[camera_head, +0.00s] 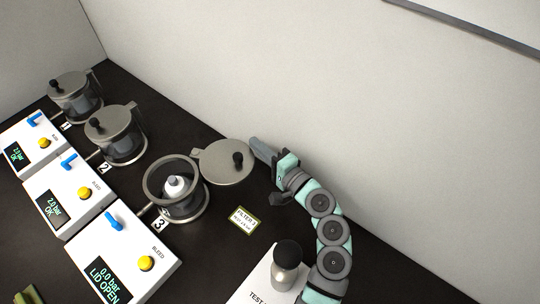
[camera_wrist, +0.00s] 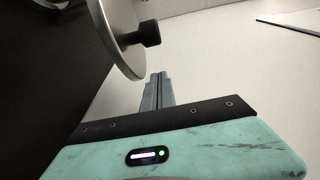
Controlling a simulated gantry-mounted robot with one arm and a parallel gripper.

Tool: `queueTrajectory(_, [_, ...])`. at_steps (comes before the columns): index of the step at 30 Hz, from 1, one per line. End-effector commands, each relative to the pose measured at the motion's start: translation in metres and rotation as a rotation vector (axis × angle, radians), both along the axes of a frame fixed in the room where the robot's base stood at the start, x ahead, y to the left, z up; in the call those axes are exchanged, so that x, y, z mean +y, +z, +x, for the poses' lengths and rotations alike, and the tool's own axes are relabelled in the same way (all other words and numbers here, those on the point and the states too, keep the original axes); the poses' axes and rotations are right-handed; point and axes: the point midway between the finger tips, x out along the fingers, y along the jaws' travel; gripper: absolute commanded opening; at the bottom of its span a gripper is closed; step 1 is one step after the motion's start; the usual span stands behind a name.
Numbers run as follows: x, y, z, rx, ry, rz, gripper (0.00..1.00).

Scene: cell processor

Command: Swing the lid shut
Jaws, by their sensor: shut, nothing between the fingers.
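The lid (camera_head: 227,163) of pot 3 is a grey metal disc with a black knob (camera_head: 238,158). It is swung open to the right of the pot, attached at a hinge on the pot's rim. Pot 3 (camera_head: 174,206) is a clear-walled vessel, open at the top, with a white-topped item inside. My gripper (camera_head: 260,152) is shut and empty, just right of the lid near the back wall. In the wrist view the lid (camera_wrist: 122,40) stands edge-on at upper left, with the shut fingers (camera_wrist: 157,90) below its knob. I cannot tell whether they touch.
Pots 1 (camera_head: 75,95) and 2 (camera_head: 115,134) stand at left with lids on. The unit in front of pot 3 (camera_head: 122,252) reads 0.0 bar, LID OPEN. A filter card (camera_head: 244,220) lies right of pot 3. A black-capped bottle (camera_head: 286,268) stands on a white sheet beside my arm.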

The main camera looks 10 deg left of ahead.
Motion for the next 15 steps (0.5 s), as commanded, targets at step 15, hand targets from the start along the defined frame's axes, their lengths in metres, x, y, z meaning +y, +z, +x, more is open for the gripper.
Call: queueTrajectory(15, [0.011, 0.000, -0.038, -0.001, 0.000, -0.002, 0.00])
